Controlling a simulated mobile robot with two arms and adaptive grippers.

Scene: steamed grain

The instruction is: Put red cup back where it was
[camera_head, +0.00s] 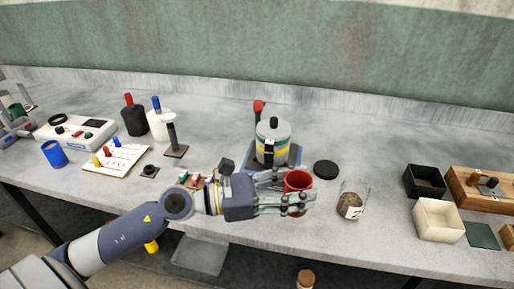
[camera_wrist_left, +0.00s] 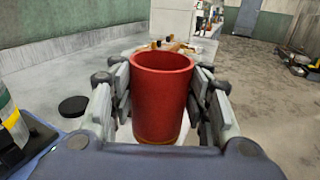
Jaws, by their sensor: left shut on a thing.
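The red cup (camera_head: 298,182) is near the front middle of the bench in the head view. My left gripper (camera_head: 287,200) is shut on it, with fingers on both sides of the cup. In the left wrist view the cup (camera_wrist_left: 161,95) is upright and its open rim faces up. The fingers of my left gripper (camera_wrist_left: 160,108) press its sides. Whether the cup's base touches the bench is hard to tell. My right gripper is not in view.
A pot (camera_head: 272,143) on a blue base stands behind the gripper, with a black disc (camera_head: 326,169) beside it. A glass with brown contents (camera_head: 351,206) stands right of the cup. Black (camera_head: 425,181) and cream (camera_head: 438,220) boxes are further right. The bench's front edge is close.

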